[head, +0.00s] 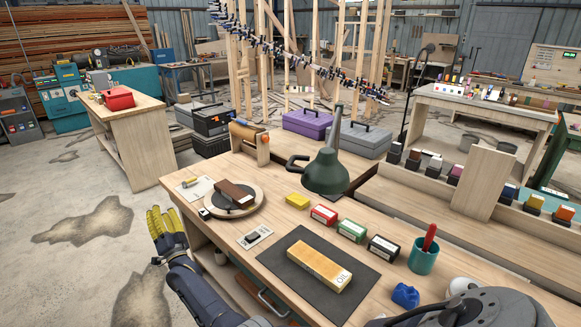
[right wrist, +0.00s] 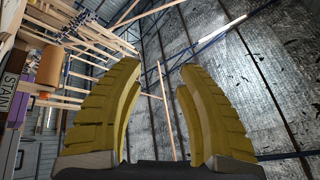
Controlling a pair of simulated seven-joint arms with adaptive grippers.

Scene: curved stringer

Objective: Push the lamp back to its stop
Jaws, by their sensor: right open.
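The green lamp (head: 326,172) hangs its dome shade over the back edge of the workbench (head: 215,238), with a grey arm rising behind it and a dark curved handle at its left.
On the bench are a round board (head: 233,203) with a brown block, a whetstone (head: 319,266) on a dark mat, a yellow block (head: 297,201), several small boxes and a teal cup (head: 423,256). A paper roll (head: 249,135) stands left of the lamp. Floor at left is clear.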

